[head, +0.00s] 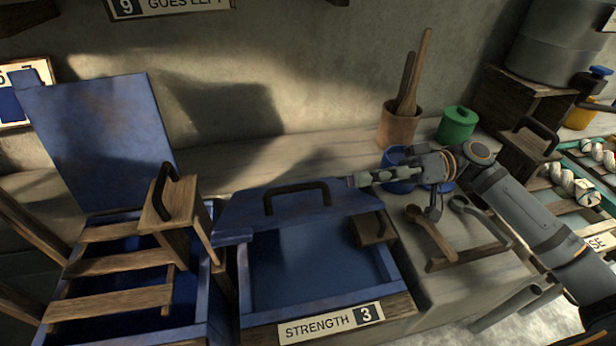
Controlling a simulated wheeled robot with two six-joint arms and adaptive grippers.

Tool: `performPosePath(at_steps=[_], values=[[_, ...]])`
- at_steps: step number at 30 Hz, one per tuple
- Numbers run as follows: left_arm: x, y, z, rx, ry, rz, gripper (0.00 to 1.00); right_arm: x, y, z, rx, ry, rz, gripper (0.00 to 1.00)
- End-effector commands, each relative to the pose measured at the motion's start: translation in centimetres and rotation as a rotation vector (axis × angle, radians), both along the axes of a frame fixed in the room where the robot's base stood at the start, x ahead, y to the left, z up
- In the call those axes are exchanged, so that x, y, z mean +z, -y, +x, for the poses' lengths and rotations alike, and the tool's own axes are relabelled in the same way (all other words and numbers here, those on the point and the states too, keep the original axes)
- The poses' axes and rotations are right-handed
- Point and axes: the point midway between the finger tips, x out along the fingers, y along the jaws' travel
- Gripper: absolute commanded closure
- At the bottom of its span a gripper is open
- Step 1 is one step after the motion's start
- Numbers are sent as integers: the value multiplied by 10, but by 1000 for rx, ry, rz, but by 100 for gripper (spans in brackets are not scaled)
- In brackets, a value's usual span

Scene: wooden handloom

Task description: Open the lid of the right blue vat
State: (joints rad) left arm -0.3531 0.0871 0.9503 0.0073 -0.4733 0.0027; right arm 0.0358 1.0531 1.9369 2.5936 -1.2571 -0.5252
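The right blue vat (393,268) stands in front of the bench with its inside showing. Its blue lid (335,205) is partly raised at the back, seen at a shallow angle, with a dark handle (297,187) on it. My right gripper (358,180) reaches in from the right. Its fingers point left and lie at the lid's upper right edge, right of the handle and not around it. Whether they touch the lid, and whether they are open or shut, I cannot tell. My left gripper is not in view.
The left blue vat has its lid (100,140) standing up and wooden slats (110,300) across it. A blue pot (397,183), a green jar (457,125), a clay pot of sticks (398,125) and a wooden spoon (430,233) are on the bench near my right arm.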

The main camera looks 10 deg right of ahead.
Motion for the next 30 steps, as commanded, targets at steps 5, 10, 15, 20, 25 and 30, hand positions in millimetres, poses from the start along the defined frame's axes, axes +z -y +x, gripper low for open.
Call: performPosePath(at_steps=[5,10,15,20,25,30], values=[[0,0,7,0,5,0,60,1,-30,0,2,9,11,64],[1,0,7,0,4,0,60,2,-62,0,2,9,11,64],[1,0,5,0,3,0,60,2,-85,0,0,8,6,64],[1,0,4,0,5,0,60,1,-96,1,-2,6,4,64],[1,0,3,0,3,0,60,1,-98,1,-2,6,1,64],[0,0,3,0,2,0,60,0,-98,1,-2,5,1,66]])
